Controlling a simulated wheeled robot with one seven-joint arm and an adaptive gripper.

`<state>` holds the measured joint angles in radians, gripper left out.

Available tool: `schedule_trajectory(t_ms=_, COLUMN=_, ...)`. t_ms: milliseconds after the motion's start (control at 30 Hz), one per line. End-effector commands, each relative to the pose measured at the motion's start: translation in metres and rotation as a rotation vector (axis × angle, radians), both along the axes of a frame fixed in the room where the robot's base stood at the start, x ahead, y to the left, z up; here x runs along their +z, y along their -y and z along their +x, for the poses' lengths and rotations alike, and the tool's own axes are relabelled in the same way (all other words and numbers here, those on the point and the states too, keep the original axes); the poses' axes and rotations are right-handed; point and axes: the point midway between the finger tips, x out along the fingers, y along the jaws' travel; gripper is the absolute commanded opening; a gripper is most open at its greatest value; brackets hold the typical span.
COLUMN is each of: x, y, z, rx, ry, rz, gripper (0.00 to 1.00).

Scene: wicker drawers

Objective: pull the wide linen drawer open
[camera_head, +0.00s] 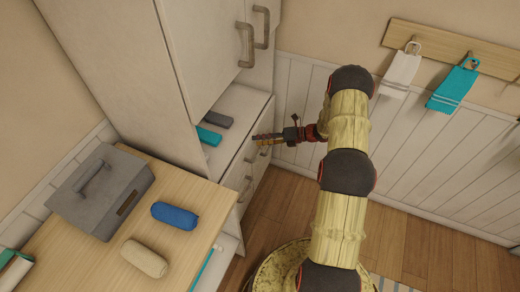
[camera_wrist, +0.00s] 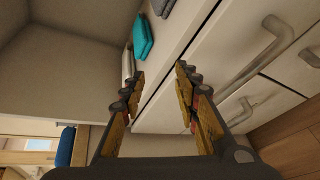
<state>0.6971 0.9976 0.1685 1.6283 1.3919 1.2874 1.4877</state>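The white cabinet's upper drawer front (camera_wrist: 215,58), which looks like the wide linen drawer, lies just below the open shelf niche. It appears shut, with a thin dark line along its top edge. Its grey bar handle (camera_wrist: 262,62) shows in the wrist view, to the right of my gripper's right finger. My gripper (camera_wrist: 161,82) is open and its fingers are apart with nothing between them. They point at the niche and the drawer's top edge, not around the handle. In the head view my gripper (camera_head: 258,137) is close to the drawer front and partly hides its handle.
Teal (camera_head: 208,136) and grey (camera_head: 218,119) folded cloths lie in the niche. Another handle (camera_wrist: 242,112) sits lower. A wooden-topped counter (camera_head: 195,208) with a grey box (camera_head: 100,190) stands at left. Towels hang on a rack (camera_head: 450,46) at right. Floor (camera_head: 285,205) before the drawers is clear.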

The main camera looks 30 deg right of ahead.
Motion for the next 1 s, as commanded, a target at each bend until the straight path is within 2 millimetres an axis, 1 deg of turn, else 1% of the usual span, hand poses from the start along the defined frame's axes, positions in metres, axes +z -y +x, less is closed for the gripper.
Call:
schedule_trajectory(t_ms=33, x=-0.025, y=0.013, z=-0.002, rx=-0.07, ry=-0.047, rz=0.068, gripper=0.31)
schedule_trajectory(t_ms=100, x=-0.052, y=0.028, z=-0.004, rx=-0.158, ry=-0.098, rz=0.151, gripper=0.31)
schedule_trajectory(t_ms=200, x=-0.084, y=0.046, z=-0.008, rx=-0.261, ry=-0.156, rz=0.253, gripper=0.31)
schedule_trajectory(t_ms=333, x=-0.112, y=0.06, z=-0.013, rx=-0.349, ry=-0.204, rz=0.341, gripper=0.31)
schedule_trajectory(t_ms=433, x=-0.122, y=0.066, z=-0.014, rx=-0.383, ry=-0.22, rz=0.376, gripper=0.31)
schedule_trajectory(t_ms=567, x=-0.128, y=0.062, z=-0.009, rx=-0.393, ry=-0.226, rz=0.388, gripper=0.31)
schedule_trajectory(t_ms=800, x=-0.136, y=0.039, z=0.018, rx=-0.39, ry=-0.227, rz=0.386, gripper=0.31)
schedule_trajectory(t_ms=1000, x=-0.14, y=0.025, z=0.037, rx=-0.392, ry=-0.226, rz=0.387, gripper=0.31)
